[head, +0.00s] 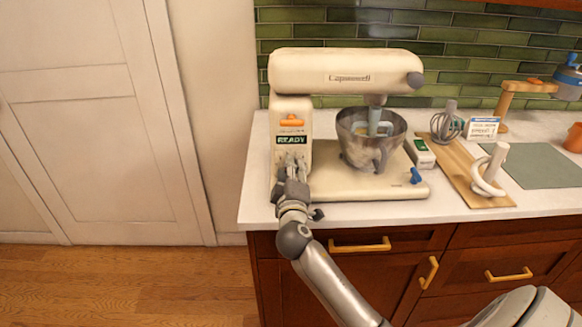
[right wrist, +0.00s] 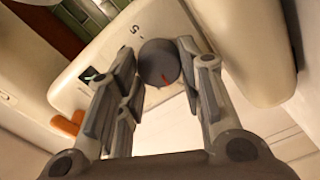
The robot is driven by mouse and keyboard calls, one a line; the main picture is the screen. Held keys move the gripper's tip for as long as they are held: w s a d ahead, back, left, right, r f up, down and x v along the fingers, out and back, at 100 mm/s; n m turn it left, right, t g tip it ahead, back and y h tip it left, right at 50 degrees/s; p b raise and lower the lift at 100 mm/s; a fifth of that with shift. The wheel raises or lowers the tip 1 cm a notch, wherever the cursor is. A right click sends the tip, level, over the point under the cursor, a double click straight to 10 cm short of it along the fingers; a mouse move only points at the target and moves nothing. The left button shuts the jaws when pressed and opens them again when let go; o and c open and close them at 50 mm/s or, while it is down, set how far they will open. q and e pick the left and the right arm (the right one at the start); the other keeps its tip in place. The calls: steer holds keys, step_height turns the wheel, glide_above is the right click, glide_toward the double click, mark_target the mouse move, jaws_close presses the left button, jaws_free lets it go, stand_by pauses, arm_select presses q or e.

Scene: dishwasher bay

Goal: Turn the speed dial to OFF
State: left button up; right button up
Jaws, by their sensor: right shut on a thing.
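The cream stand mixer (head: 345,72) stands on the counter with its speed dial on the column's front. In the right wrist view the speed dial (right wrist: 158,62) is a dark grey round knob with a red pointer mark. A printed character like a 5 shows beside it; an OFF label cannot be made out. My right gripper (head: 293,163) is at the column, below the READY display (head: 291,140). In the wrist view its fingers (right wrist: 157,80) are shut on the dial, one on each side. In the head view the gripper hides the dial. My left gripper is not in view.
A metal bowl (head: 355,125) sits under the mixer head. An orange lever (head: 291,122) is above the display, and a blue knob (head: 415,176) is on the base. A wooden board (head: 460,172) with beater tools and a green mat (head: 535,166) lie to the right.

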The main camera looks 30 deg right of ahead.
steer(key=shift+n+p, duration=0.3)
steer(key=shift+n, duration=0.6)
steer(key=o, duration=1)
steer(key=shift+f, duration=0.1)
steer(key=shift+a, duration=0.1)
